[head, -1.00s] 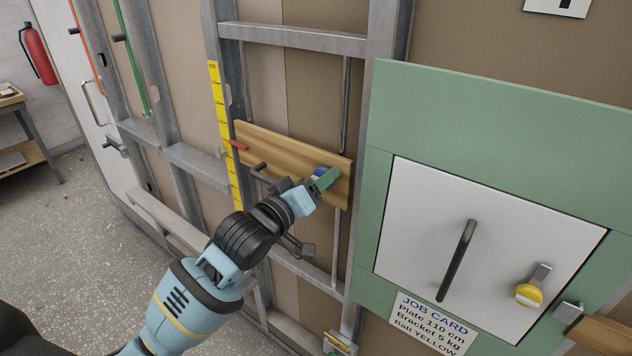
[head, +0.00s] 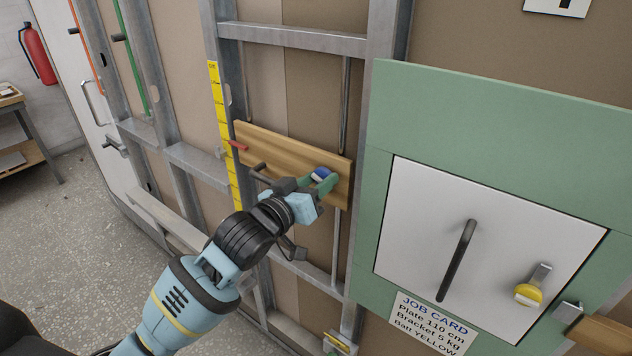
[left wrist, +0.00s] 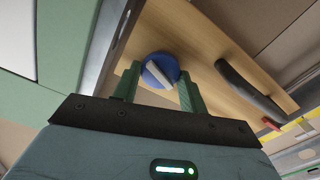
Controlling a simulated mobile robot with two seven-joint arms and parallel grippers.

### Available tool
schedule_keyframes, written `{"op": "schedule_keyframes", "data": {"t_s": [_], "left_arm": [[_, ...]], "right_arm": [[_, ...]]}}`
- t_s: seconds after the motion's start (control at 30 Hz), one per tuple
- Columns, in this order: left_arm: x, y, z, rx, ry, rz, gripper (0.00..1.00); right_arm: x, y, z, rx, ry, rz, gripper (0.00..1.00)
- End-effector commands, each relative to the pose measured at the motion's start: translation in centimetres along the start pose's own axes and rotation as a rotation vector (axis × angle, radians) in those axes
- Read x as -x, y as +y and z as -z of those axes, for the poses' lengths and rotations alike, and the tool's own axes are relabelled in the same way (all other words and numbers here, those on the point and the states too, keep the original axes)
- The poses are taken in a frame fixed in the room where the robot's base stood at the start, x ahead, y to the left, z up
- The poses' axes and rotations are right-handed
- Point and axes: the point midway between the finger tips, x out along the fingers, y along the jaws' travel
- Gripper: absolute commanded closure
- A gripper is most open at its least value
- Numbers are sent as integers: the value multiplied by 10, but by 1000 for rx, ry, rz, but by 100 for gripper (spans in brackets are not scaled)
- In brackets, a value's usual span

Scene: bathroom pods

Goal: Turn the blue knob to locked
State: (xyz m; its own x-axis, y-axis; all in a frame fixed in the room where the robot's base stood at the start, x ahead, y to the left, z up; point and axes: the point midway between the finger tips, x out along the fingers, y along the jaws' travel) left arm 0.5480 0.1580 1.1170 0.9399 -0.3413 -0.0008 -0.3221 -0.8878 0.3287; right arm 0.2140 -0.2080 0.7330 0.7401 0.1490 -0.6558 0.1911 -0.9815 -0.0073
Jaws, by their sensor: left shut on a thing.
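The blue knob (head: 320,174), with a pale bar across its face, sits on a horizontal wooden board (head: 285,157) between metal studs. My left gripper (head: 318,182) reaches it from the lower left, with one green finger on each side. In the left wrist view, the knob (left wrist: 150,75) lies between the fingertips (left wrist: 157,90) and its pale bar runs at a slant. The gripper is shut on the knob. No lock marking is readable around it. My right gripper is not in view.
A yellow measuring strip (head: 226,135) runs down the stud.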

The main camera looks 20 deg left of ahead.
Motion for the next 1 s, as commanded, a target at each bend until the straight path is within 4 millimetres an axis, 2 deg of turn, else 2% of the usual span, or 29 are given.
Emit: {"op": "schedule_keyframes", "data": {"t_s": [1.0], "left_arm": [[0, 2, 2, -957, 6, 0, 80]], "right_arm": [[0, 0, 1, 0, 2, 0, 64]]}}
